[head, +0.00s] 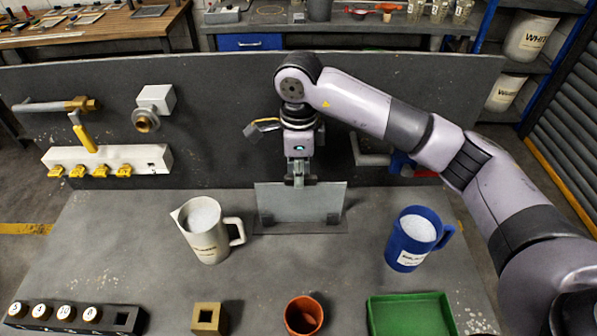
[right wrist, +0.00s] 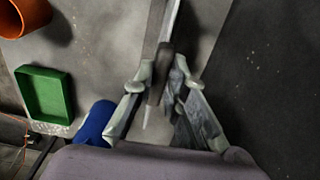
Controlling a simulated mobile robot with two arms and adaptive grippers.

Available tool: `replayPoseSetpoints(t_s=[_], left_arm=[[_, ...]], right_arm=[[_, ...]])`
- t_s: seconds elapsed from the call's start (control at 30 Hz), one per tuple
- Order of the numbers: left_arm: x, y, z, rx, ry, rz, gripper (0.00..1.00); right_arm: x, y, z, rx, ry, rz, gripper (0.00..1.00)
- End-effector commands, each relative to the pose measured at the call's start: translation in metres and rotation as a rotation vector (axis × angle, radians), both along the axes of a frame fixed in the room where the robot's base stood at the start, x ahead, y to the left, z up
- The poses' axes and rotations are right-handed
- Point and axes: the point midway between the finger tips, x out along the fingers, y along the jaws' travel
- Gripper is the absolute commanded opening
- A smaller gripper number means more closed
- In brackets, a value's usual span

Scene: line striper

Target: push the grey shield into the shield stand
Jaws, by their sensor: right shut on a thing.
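The grey shield (head: 300,203) stands upright as a flat panel near the back of the bench. Its lower edge meets the dark shield stand (head: 300,229), a low plate on the bench; I cannot tell how deep it sits. My right gripper (head: 299,181) comes from above and is shut at the middle of the shield's top edge. In the right wrist view, the right gripper (right wrist: 163,82) closes around a dark grip, and the shield (right wrist: 171,25) shows edge-on beyond it. My left gripper is in neither view.
A white pitcher (head: 205,232) stands left of the shield and a blue pitcher (head: 414,240) right of it. In front are an orange cup (head: 304,315), a green tray (head: 411,316), a brass block (head: 209,318) and a black rack (head: 75,318). A dark back panel (head: 220,150) with fittings rises behind.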

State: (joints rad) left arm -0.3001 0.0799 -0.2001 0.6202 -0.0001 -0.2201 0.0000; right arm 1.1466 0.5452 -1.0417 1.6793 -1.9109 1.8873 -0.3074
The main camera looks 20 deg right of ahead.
Motion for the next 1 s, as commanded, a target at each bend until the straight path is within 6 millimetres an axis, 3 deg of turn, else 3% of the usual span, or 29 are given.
replayPoseSetpoints(t_s=[0.77, 0.8, 1.0], left_arm=[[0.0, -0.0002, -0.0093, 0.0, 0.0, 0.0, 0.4], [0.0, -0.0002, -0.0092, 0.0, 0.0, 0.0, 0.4], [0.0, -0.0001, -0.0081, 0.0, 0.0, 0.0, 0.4]], right_arm=[[0.0003, -0.0001, -0.007, 0.001, -0.001, 0.0, 0.0], [0.0003, -0.0001, -0.0067, 0.001, -0.001, 0.0, 0.14], [0.0002, 0.0, -0.0059, 0.0, -0.001, 0.0, 0.27]])
